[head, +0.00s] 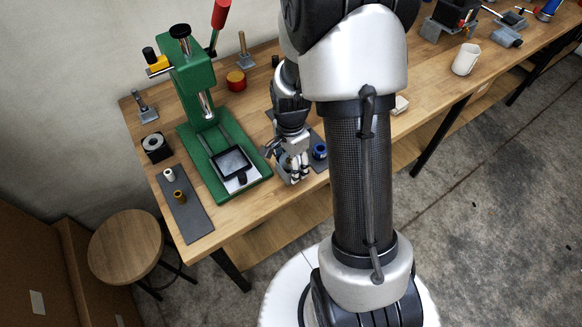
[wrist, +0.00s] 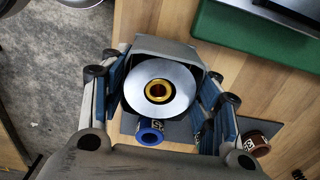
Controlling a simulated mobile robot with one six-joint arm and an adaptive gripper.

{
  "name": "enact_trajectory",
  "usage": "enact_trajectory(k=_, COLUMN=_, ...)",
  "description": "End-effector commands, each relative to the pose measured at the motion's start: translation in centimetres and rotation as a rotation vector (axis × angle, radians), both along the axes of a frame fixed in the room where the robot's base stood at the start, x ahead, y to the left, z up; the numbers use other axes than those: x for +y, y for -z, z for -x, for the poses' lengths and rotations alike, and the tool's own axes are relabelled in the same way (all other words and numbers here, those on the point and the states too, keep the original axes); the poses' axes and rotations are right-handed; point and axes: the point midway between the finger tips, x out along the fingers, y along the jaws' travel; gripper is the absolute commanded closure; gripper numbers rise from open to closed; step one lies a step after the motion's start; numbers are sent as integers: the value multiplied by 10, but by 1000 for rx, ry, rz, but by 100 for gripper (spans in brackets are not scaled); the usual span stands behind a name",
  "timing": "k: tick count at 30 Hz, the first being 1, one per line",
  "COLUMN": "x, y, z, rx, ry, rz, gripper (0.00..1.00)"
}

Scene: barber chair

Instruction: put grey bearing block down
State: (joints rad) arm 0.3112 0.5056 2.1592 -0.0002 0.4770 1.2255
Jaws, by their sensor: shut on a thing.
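The grey bearing block (wrist: 168,48) sits between the fingers of my gripper (wrist: 163,92) in the wrist view. It has a bright round metal face with a brass-coloured ring in the middle, dark at its centre. My gripper is shut on the block, with one blue-padded finger on each side. In the head view my gripper (head: 294,167) points down at the workbench, just right of the green press, and its fingers mostly hide the block. I cannot tell whether the block touches the surface below.
A blue ring-shaped part (wrist: 150,132) is close by on a dark mat (wrist: 182,132); a brown part (wrist: 256,142) is to its right. The green press (head: 226,160) stands left. Another mat (head: 190,215) holds two small bushings. My arm hides some of the wooden bench (head: 252,205).

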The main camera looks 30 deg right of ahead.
Motion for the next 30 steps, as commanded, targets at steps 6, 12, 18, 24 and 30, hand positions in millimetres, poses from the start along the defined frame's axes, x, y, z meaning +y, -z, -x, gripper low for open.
enact_trajectory(k=6, x=0, y=16, z=-1, rx=-2, ry=0, rz=1, gripper=100)
enact_trajectory(k=12, x=0, y=16, z=-1, rx=-3, ry=0, rz=1, gripper=100)
enact_trajectory(k=18, x=0, y=19, z=0, rx=0, ry=0, rz=0, gripper=38)
enact_trajectory(k=24, x=0, y=19, z=0, rx=0, ry=0, rz=0, gripper=25)
enact_trajectory(k=30, x=0, y=19, z=0, rx=0, ry=0, rz=0, gripper=24)
